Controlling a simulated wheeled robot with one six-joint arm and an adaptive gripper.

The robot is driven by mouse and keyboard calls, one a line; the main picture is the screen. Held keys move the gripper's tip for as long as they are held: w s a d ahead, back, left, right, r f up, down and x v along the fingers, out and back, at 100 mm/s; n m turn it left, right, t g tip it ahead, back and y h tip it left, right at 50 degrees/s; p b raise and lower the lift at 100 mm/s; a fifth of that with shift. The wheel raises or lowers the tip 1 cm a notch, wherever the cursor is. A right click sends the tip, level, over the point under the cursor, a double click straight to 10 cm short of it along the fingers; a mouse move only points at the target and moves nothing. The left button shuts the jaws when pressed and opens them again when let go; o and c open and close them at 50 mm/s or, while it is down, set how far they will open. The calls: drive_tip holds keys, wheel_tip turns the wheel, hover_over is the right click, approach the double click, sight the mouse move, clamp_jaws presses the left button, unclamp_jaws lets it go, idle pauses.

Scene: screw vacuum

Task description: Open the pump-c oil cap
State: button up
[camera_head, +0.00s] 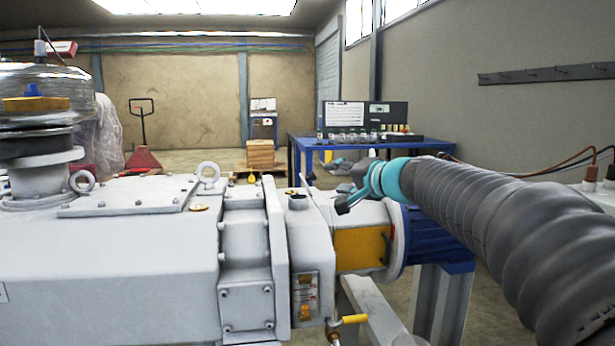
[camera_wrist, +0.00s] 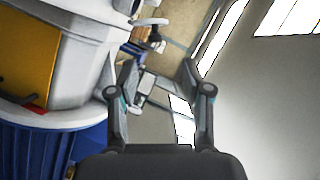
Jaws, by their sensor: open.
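A large grey-white pump (camera_head: 120,245) fills the lower left of the head view; I see no readable pump-c label. A small brass round fitting (camera_head: 199,207) lies on its top; I cannot tell whether it is the oil cap. A dark cap-like part (camera_head: 297,202) sits on the narrow housing to the right. My gripper (camera_head: 343,192) is at the right, above the yellow-panelled coupling section (camera_head: 362,248), apart from both fittings. In the wrist view my gripper (camera_wrist: 157,70) is open and empty, with the pump at the left.
Lifting eyes (camera_head: 208,173) stand up from the pump top. A yellow-handled valve (camera_head: 352,319) sticks out low at the front. A blue motor (camera_head: 440,240) is beneath my arm. Behind are a blue bench (camera_head: 305,142) and a red pallet jack (camera_head: 143,160).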

sight(313, 176)
drive_tip(key=p+x, duration=0.1)
drive_tip(key=x, duration=0.3)
drive_tip(key=p+x, duration=0.1)
drive_tip(key=x, duration=0.4)
drive_tip(key=d+p+x, duration=0.1)
drive_tip(key=x, duration=0.3)
drive_tip(key=shift+w+f, duration=0.15)
drive_tip(key=shift+w, duration=0.45)
